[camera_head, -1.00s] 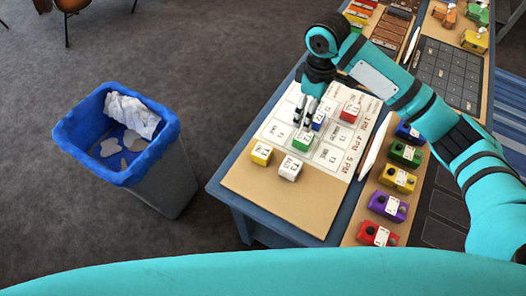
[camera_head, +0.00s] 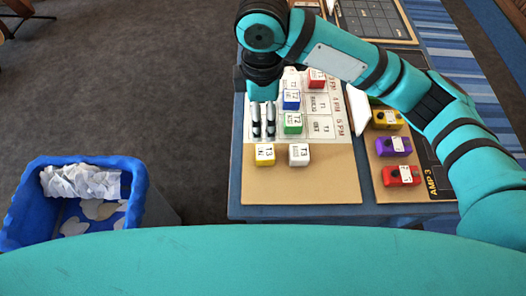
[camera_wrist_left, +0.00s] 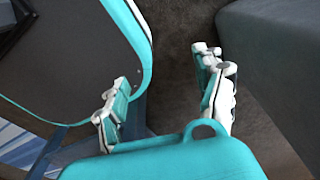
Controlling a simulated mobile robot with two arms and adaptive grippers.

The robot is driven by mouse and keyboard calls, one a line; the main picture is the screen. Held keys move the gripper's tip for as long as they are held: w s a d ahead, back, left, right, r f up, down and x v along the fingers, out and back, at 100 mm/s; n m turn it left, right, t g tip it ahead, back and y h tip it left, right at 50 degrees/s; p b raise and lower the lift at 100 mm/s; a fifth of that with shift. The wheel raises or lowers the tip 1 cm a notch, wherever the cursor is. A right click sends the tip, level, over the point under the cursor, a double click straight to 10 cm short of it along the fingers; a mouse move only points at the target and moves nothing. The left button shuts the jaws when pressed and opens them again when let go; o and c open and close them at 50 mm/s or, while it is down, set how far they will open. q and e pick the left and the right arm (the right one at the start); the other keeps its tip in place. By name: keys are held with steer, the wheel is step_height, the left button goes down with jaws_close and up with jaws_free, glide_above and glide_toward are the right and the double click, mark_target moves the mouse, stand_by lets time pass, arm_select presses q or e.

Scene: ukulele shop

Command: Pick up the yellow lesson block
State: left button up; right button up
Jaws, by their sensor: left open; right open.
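The yellow lesson block (camera_head: 264,155) sits on the tan lower part of the schedule board (camera_head: 300,186), at its left side, with a white labelled top. A white block (camera_head: 299,154) stands to its right, apart from it. My right gripper (camera_head: 263,132) is above the board's left side, just beyond the yellow block in the picture, fingers pointing down. Its two fingers look close together, with nothing held between them. My left gripper (camera_wrist_left: 165,105) shows in the left wrist view, fingers spread, with only dark floor between them.
Green (camera_head: 293,123), blue (camera_head: 291,99) and red (camera_head: 317,78) blocks stand on the board's grid. Coloured pedal-like boxes (camera_head: 394,146) line the board to the right. A blue-rimmed bin (camera_head: 140,190) with paper stands on the floor at left.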

step_height(320, 180, down, 6)
steer(key=d, duration=0.1)
steer(key=p, duration=0.1)
glide_above(265, 152)
step_height(265, 152, down, 5)
steer(key=shift+s+r, duration=0.1)
steer(key=shift+f, duration=0.9)
step_height(265, 152, down, 4)
steer(key=shift+r+p, duration=0.2)
steer(key=shift+p, duration=0.4)
steer(key=shift+f, duration=0.5)
arm_select(q)
steer(key=shift+s+d+r, duration=0.2)
steer(key=shift+d+r, duration=0.25)
steer(key=shift+r, duration=0.15)
steer(key=shift+s+d+r, duration=0.2)
steer(key=shift+d+r, duration=0.2)
steer(key=shift+r, duration=0.15)
arm_select(e)
steer(key=shift+c, duration=0.9)
arm_select(q)
steer(key=shift+s, duration=0.1)
arm_select(e)
steer(key=c, duration=1.1)
